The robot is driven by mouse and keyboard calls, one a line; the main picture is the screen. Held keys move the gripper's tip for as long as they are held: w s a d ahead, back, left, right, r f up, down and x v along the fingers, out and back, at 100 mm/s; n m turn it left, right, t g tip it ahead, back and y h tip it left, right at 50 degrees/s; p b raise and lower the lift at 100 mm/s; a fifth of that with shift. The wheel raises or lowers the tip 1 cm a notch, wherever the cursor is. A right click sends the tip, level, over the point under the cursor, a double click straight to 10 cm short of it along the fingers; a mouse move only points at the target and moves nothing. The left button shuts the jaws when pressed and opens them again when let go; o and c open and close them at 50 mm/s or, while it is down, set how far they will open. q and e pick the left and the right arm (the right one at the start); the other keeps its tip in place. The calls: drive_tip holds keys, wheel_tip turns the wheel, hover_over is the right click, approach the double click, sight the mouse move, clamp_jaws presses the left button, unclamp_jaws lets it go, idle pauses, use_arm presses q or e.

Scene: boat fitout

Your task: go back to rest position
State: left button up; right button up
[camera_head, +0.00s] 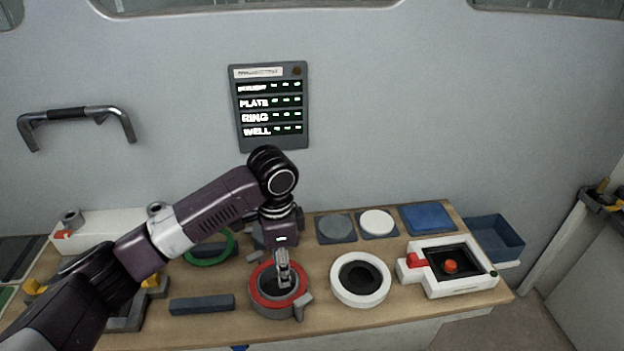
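My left arm comes in from the left and bends down at the middle of the workbench (385,319). My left gripper (284,281) points down over the dark middle of a red ring (263,300) on a grey round base. The fingers look close together, but I cannot tell whether they are open, shut or touching the base. I see nothing clearly held. My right gripper is not in view.
A white ring (344,293) and a white box with a red button (451,266) stand to the right. Behind are a grey disc (336,227), a white disc (377,222) and a blue pad (428,218). A green ring (228,250) lies behind my arm. A lit panel (269,107) hangs on the wall.

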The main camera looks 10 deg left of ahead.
use_arm(q)
drive_tip(key=s+d+f+n+t+h, duration=0.2)
drive_tip(key=s+d+f+n+h, duration=0.15)
drive_tip(key=s+d+f, duration=0.6)
drive_tip(key=s+a+f+n+t+y, duration=0.25)
drive_tip(key=s+a+n, duration=0.55)
drive_tip(key=s+a, duration=0.8)
wheel_tip(320, 180, down, 30)
drive_tip(key=s+r+g+b, duration=0.1)
drive_tip(key=s+g+b, duration=0.1)
drive_tip(key=s+a+f+g+y+b, duration=0.1)
drive_tip(key=s+a+f, duration=0.2)
drive_tip(key=s+f, duration=1.4)
drive_tip(key=shift+f+b, duration=0.3)
drive_tip(key=shift+b, duration=0.1)
